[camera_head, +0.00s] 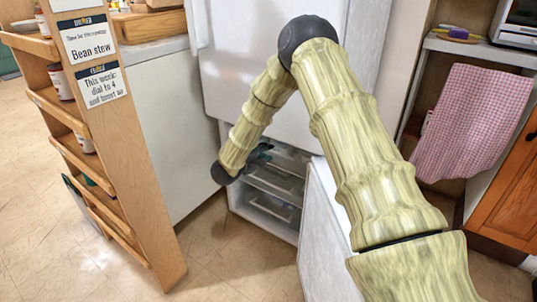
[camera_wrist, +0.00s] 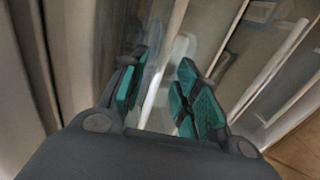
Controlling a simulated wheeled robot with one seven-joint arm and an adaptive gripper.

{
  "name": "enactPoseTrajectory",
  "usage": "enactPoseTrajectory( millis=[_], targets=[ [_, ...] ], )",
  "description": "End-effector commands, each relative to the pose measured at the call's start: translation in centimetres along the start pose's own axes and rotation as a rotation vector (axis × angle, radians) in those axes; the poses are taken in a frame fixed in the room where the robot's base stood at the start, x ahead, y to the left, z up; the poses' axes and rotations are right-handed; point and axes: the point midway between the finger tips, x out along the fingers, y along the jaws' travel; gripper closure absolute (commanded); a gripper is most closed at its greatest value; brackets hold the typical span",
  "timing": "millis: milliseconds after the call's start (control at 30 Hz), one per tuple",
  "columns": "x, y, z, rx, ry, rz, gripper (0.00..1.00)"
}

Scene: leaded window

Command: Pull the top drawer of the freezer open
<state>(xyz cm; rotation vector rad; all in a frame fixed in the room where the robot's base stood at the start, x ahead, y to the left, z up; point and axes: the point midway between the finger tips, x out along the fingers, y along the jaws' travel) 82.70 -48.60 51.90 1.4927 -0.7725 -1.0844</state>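The white freezer (camera_head: 238,200) is the lower part of the fridge, and its door (camera_head: 325,240) stands swung open to the right. Inside, several clear drawers with pale edges are stacked. The top drawer (camera_head: 288,160) is partly hidden by my arm and gripper. My gripper (camera_head: 262,152) reaches into the upper part of the opening. In the wrist view its teal-padded fingers (camera_wrist: 162,95) are apart, with a pale edge and clear panel showing between or beyond them. I cannot tell whether either finger touches the drawer.
A wooden shelf rack (camera_head: 110,150) with signs and jars stands at the left, beside a white cabinet (camera_head: 165,130). A checked pink towel (camera_head: 468,122) hangs at the right. Tiled floor (camera_head: 235,265) is clear in front of the freezer, left of its door.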

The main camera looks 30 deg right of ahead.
Motion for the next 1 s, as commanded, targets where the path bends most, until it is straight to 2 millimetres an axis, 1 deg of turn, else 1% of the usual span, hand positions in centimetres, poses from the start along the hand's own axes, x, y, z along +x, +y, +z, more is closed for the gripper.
enactPoseTrajectory(
  millis=[33, 100, 300, 433, 667, 700, 833, 1000],
  targets=[
    [0.8, -0.3, 0.1, 0.002, -0.001, -0.001, 0.69],
    [1.7, -0.2, 0.1, 0.001, -0.001, -0.001, 0.69],
    [3.1, -0.1, 0.1, 0.001, 0.000, 0.000, 0.69],
    [3.5, 0.0, 0.1, 0.000, 0.000, 0.000, 0.69],
    [3.5, 0.0, 0.0, 0.000, 0.001, 0.000, 0.69],
    [3.5, 0.0, 0.0, 0.000, 0.001, 0.000, 0.76],
    [3.4, 0.0, 0.0, 0.000, 0.001, 0.000, 1.00],
    [3.4, 0.0, 0.0, -0.001, 0.001, 0.000, 1.00]
  ],
)
